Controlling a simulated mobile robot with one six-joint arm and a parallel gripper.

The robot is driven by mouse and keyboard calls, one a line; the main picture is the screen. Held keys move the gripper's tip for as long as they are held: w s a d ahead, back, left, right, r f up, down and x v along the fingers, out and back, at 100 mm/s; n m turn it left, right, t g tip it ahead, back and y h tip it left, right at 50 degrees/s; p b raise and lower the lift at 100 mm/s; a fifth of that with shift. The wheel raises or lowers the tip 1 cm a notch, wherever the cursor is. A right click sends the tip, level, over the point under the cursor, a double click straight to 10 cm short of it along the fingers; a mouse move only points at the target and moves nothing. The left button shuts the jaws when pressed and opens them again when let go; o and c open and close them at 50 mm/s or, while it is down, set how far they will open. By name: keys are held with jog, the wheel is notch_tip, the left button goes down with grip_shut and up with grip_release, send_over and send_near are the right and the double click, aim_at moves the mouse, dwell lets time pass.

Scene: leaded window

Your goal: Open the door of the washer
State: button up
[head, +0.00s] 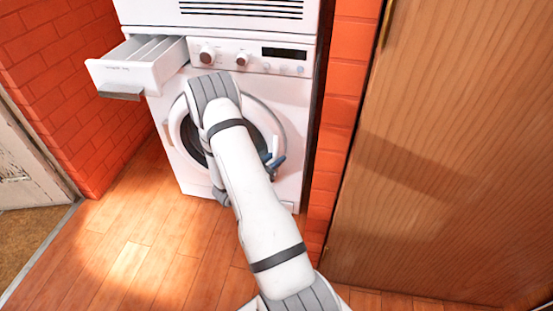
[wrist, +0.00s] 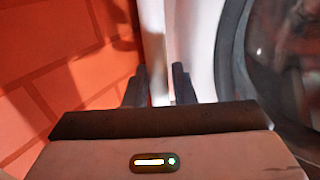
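The white washer (head: 291,186) stands in a gap between brick walls. Its round door (head: 268,117) has a pale rim and dark glass, and it looks shut, though my arm covers much of it. In the wrist view the door's dark glass and grey ring (wrist: 231,65) fill the right side. My gripper (head: 273,161) is at the right part of the door, low down, in the head view. In the wrist view its two dark fingers (wrist: 159,87) stand apart with a gap between them. I see nothing held, and cannot tell whether a finger touches the door.
The detergent drawer (head: 137,72) is pulled out at the washer's upper left. Two knobs (head: 207,54) and a dark display are on the panel. Brick wall (head: 335,130) and a wooden panel (head: 450,160) stand at the right. The wooden floor (head: 130,235) at the left is clear.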

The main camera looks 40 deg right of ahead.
grip_shut()
